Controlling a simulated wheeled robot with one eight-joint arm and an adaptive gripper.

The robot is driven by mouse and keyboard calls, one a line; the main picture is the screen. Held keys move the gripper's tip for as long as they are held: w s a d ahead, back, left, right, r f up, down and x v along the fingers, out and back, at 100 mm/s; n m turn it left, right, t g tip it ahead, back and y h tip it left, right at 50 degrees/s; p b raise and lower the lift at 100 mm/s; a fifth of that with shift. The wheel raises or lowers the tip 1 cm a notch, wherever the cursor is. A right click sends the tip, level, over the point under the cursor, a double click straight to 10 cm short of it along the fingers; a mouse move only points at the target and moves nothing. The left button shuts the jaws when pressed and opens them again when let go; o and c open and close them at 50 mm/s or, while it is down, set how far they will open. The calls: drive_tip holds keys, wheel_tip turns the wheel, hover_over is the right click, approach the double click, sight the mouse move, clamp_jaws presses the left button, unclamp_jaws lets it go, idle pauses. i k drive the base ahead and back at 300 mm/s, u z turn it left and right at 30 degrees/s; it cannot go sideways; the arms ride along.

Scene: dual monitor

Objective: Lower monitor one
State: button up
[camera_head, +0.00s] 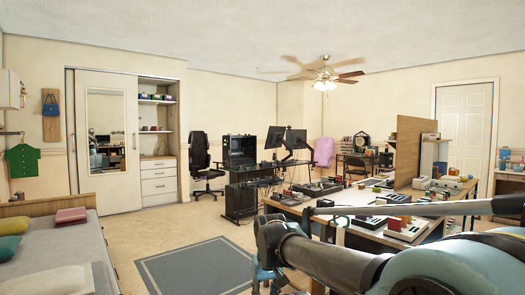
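Two dark monitors stand side by side on a black desk (268,181) across the room. The left monitor (273,138) is seen at an angle, and the right monitor (296,139) is turned away from it, on what looks like a shared arm stand. Both are small here, and I cannot tell which one is monitor one. My arm crosses the lower right foreground, far from the monitors. I cannot make out my gripper in this view.
A cluttered wooden workbench (352,235) fills the middle right. A black office chair (200,160) stands left of the desk. A grey rug (198,268) lies on open floor beside a bed (60,250) at left.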

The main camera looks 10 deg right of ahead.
sight(284, 143)
drive_tip(key=u, duration=0.1)
drive_tip(key=i, duration=6.65)
drive_tip(key=z, duration=1.25)
